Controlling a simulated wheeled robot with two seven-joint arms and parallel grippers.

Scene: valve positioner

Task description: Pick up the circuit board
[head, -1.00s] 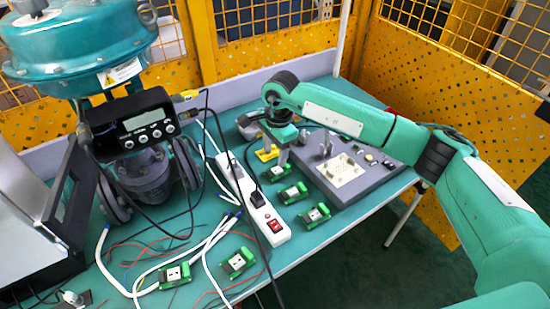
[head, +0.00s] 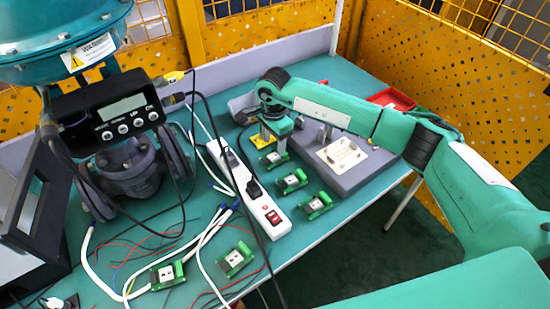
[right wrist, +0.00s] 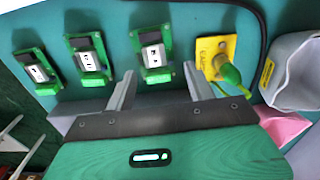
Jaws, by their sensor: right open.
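Several small green circuit boards with white-and-black parts lie on the teal table. One board (head: 273,158) lies nearest my right gripper (head: 273,143), beside a yellow plate. Two more boards (head: 292,181) (head: 316,205) lie nearer the table's front edge, and two (head: 167,275) (head: 236,260) lie among cables at the lower left. My right gripper points down, open and empty, just above the nearest board. In the right wrist view that board (right wrist: 152,54) shows beyond and between the open fingers (right wrist: 159,88), apart from them. My left gripper is not in view.
A white power strip (head: 240,182) with a black plug lies left of the boards. A grey fixture (head: 372,165) stands to their right. The yellow plate (right wrist: 215,58) with a green-yellow part and a grey bin (right wrist: 295,75) are close by. A valve positioner (head: 115,115) stands at left.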

